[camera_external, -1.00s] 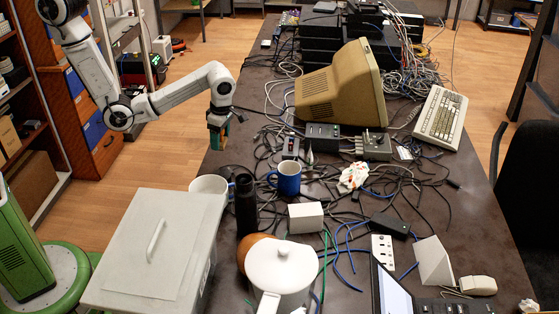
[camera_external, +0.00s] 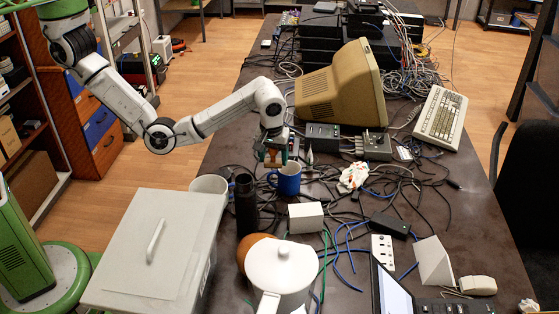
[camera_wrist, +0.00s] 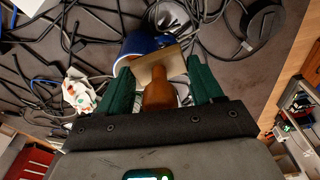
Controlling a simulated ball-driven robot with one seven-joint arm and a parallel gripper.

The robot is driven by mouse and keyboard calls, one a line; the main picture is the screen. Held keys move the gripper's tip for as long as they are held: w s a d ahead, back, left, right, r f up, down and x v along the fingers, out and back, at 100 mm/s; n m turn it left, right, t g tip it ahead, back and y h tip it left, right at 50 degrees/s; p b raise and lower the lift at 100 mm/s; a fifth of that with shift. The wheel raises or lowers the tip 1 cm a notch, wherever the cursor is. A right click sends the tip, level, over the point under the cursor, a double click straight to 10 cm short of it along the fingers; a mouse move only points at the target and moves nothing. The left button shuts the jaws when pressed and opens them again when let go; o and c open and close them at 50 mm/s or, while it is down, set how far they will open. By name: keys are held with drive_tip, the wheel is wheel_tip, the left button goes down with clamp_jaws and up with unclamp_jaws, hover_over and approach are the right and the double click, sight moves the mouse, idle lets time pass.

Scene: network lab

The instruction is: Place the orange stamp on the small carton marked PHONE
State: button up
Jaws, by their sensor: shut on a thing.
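My gripper (camera_external: 273,159) is above the table by the blue mug. In the wrist view its two green fingers (camera_wrist: 160,82) are shut on the orange-brown stamp (camera_wrist: 158,94). The stamp has a rounded handle and a flat beige base plate, which points away from the wrist. In the external view the stamp is small and mostly hidden by the fingers. A small white carton (camera_external: 305,218) stands on the table, nearer the external camera and to the right of my gripper. I cannot read any marking on it.
The blue mug (camera_external: 287,179) is just below my gripper. A black bottle (camera_external: 246,206) and a white pot (camera_external: 281,270) stand nearby. A stained crumpled cloth (camera_external: 353,177) lies to the right. Cables cover much of the table. A large grey lidded box (camera_external: 133,252) is at left.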

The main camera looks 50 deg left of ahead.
drive_tip(key=d+r+m+h+b, duration=0.1)
drive_tip(key=d+r+m+b, duration=0.1)
drive_tip(key=d+m+b, duration=0.5)
wheel_tip(320, 180, up, 2)
drive_tip(key=m+b, duration=0.2)
drive_tip(key=m, duration=0.5)
hover_over(298, 209)
drive_tip(key=shift+h, duration=0.3)
drive_tip(key=f, duration=0.9)
drive_tip(key=shift+s+a+b, duration=0.2)
drive_tip(key=shift+b, duration=0.1)
drive_tip(key=shift+f, duration=0.15)
drive_tip(key=o, duration=1.1)
drive_tip(key=shift+c, duration=0.2)
wheel_tip(298, 209, up, 12)
drive_tip(key=s+p, duration=0.1)
drive_tip(key=p, duration=0.1)
drive_tip(key=shift+a, duration=0.4)
drive_tip(key=shift+s, duration=0.1)
